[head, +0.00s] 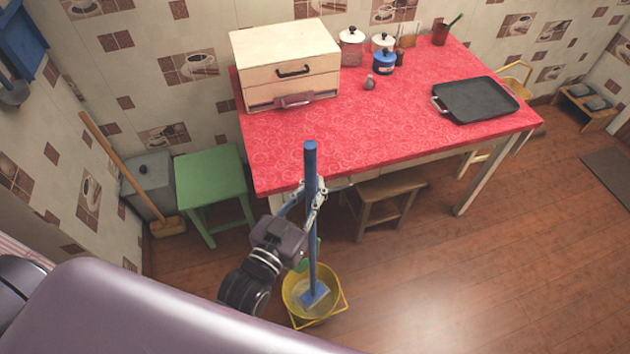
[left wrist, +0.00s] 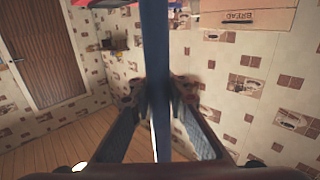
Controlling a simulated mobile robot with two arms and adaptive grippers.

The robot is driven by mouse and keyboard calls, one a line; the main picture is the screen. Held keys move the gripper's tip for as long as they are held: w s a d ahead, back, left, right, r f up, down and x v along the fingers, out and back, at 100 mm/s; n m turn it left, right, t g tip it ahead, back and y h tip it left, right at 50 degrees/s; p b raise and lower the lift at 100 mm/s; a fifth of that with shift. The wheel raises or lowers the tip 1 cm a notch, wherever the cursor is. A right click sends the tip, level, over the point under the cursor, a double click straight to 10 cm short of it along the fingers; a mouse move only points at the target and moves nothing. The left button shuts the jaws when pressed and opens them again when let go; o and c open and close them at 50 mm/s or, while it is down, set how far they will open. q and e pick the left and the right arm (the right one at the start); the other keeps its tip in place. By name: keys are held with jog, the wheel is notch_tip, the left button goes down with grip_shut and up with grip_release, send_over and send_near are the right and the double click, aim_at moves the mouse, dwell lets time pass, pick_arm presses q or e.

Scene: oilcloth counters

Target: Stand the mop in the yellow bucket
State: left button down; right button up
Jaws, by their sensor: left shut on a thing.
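The mop (head: 312,240) has a long blue handle and a flat blue head. It is close to upright. Its head (head: 315,294) shows inside the rim of the yellow bucket (head: 331,311) on the floor; I cannot tell whether it touches the bottom. My left gripper (head: 315,194) is shut on the upper part of the handle, beside the red table's front edge. In the left wrist view the blue handle (left wrist: 154,60) runs between the two fingers. My right gripper is not in view.
The red table (head: 420,145) stands just behind the mop, with a wooden bread box (head: 285,65) and a black tray (head: 475,99) on it. A green stool (head: 209,175) and a broom (head: 125,165) are at the left. A brown stool (head: 383,195) is partly under the table.

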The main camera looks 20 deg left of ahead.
pick_arm(q)
notch_tip(320, 180, down, 15)
jog(key=b, duration=0.9)
jog(key=shift+f+b, duration=0.2)
jog(key=shift+b, duration=0.1)
jog(key=c, duration=1.8)
grip_release()
jog(key=shift+o, duration=0.2)
jog(key=shift+f, duration=0.2)
jog(key=s+a, duration=0.2)
jog(key=s, duration=0.9)
jog(key=shift+s+a+r, duration=0.15)
jog(key=shift+s+r, duration=0.05)
jog(key=shift+s, duration=0.2)
jog(key=s+a+f+g+y, duration=0.1)
jog(key=s+f+g, duration=0.25)
jog(key=f, duration=1.15)
jog(key=s+f+g, duration=0.3)
jog(key=f+g, duration=0.1)
jog(key=f, duration=1)
jog(key=s+a+f+g+y, duration=0.1)
jog(key=s+a+f+g, duration=0.2)
jog(key=s+f, duration=0.7)
jog(key=s+a+f+g+y, duration=0.1)
jog(key=s+a+f+g, duration=0.3)
jog(key=s+f, duration=0.6)
jog(key=shift+s+g, duration=0.4)
jog(key=shift+g, duration=0.55)
